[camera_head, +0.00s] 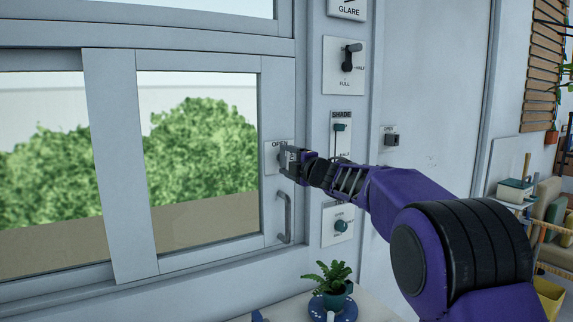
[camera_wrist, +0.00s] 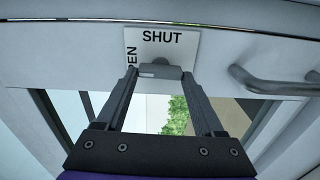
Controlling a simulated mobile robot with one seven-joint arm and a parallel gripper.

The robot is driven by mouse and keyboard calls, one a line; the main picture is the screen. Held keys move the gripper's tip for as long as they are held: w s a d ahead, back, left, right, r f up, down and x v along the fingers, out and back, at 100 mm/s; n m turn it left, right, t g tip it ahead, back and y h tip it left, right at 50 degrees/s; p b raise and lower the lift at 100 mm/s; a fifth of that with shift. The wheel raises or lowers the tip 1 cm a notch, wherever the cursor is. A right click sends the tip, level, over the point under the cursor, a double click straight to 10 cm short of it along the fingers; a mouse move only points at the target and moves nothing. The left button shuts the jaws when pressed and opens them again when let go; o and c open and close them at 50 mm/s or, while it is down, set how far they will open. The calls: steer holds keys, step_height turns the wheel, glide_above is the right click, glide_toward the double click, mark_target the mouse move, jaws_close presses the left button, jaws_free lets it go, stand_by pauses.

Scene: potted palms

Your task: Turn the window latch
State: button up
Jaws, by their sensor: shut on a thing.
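The window latch (camera_wrist: 160,71) is a small grey bar on a pale plate (camera_wrist: 185,45). The plate reads SHUT, and a partly hidden second word ends in PEN. In the head view the plate (camera_head: 272,151) sits on the window's right frame, with OPEN showing at its top. My gripper (camera_wrist: 160,75) is shut on the latch, with one finger at each end of the bar. In the head view my gripper (camera_head: 290,163) covers the latch, so its angle is hidden there.
A grey pull handle (camera_head: 284,217) is just below the latch, on the same frame. Control panels with a lever (camera_head: 349,57), a shade slider (camera_head: 340,128) and a green knob (camera_head: 341,226) line the wall to the right. A potted fern (camera_head: 332,281) stands below.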

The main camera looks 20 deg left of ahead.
steer(key=shift+n, duration=0.3)
steer(key=o, duration=1.4)
steer(key=b+v, duration=0.2)
steer(key=v, duration=1.5)
steer(key=shift+s+d+b, duration=0.2)
steer(key=shift+b, duration=0.1)
steer(key=shift+r, duration=0.1)
